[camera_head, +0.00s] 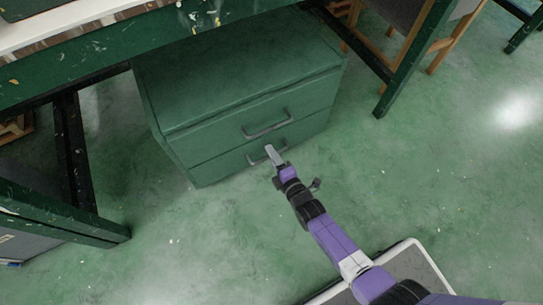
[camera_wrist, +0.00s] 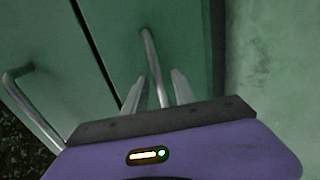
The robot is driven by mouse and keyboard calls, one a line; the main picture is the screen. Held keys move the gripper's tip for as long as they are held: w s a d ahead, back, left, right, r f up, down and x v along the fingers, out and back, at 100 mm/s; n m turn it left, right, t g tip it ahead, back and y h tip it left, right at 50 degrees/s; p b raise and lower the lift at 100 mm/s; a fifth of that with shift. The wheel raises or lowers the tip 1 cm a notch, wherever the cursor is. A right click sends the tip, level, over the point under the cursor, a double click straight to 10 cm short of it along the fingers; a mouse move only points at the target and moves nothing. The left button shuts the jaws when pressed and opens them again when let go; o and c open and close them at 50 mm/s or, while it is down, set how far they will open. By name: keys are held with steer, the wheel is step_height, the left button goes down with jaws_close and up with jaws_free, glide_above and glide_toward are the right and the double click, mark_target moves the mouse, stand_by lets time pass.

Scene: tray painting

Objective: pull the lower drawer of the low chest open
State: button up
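The low green chest (camera_head: 240,80) stands under the table with two drawers on its front, both flush with it. The lower drawer (camera_head: 218,168) has a grey bar handle (camera_head: 255,160), partly hidden by my gripper (camera_head: 271,154) in the head view. In the wrist view the lower handle (camera_wrist: 152,60) runs between the two fingers of my gripper (camera_wrist: 158,92). The fingers are apart, with a gap showing on each side of the bar. The upper drawer (camera_head: 225,135) has its own handle (camera_head: 267,128), which shows at the left in the wrist view (camera_wrist: 28,105).
The paint-spattered green table (camera_head: 120,50) stands over the chest, with legs to its left and right. A wooden chair (camera_head: 435,45) stands at the upper right. The green floor (camera_head: 420,160) in front and to the right of the chest is clear.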

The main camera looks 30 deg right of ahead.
steer(key=shift+w, duration=0.25)
jaws_close()
stand_by(1.4)
